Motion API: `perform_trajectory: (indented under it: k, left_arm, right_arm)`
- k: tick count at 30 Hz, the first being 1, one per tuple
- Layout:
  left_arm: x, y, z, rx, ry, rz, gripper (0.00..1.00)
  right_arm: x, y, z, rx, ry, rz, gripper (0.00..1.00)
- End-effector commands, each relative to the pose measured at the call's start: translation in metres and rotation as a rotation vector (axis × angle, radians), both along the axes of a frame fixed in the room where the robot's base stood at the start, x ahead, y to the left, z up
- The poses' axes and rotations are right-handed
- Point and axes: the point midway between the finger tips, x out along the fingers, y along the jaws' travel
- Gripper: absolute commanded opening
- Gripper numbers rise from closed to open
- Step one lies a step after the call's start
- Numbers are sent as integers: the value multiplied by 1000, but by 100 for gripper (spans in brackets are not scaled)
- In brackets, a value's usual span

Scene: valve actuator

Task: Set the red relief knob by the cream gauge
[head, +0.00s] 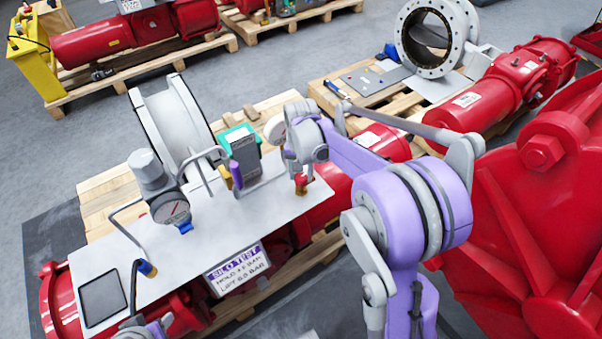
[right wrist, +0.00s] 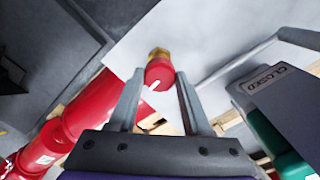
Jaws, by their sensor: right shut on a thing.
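The red relief knob (head: 301,179) stands on a brass fitting at the right end of the pale panel (head: 205,222). In the right wrist view the knob (right wrist: 159,72) shows a white mark. My right gripper (head: 302,172) reaches down to it, shut on the knob with one finger on each side; the gripper (right wrist: 159,82) points at it from above. A cream round gauge-like disc (head: 274,129) is just left of my right wrist; its face is not readable. A dial gauge (head: 169,209) with a needle sits further left. My left gripper is not seen; part of that arm shows at the bottom.
A grey-and-green box (head: 243,150) stands left of my right wrist, with a CLOSED label (right wrist: 265,77) in the wrist view. A bent grey bar (head: 265,183) runs near the knob. A SILO TEST sign (head: 238,270) hangs in front. Large red machinery (head: 540,200) fills the right.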

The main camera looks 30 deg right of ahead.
Motion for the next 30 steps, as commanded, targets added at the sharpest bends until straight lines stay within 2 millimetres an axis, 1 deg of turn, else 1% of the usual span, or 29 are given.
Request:
perform_trajectory:
  k: [7, 10, 17, 18, 22, 23, 30]
  left_arm:
    - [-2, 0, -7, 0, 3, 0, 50]
    - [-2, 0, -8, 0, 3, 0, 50]
    - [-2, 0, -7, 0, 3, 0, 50]
    - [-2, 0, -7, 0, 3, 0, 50]
    - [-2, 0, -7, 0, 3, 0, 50]
    - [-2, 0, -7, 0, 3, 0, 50]
    - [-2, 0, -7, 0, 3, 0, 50]
  right_arm:
    - [0, 0, -1, 0, 0, 189, 0]
    - [0, 0, 0, 0, 0, 216, 0]
    - [0, 0, 0, 0, 0, 216, 0]
    - [0, 0, 0, 0, 0, 216, 54]
    - [0, 0, 0, 0, 0, 215, 77]
    - [0, 0, 0, 0, 0, 215, 79]
    - [0, 0, 0, 0, 0, 214, 79]
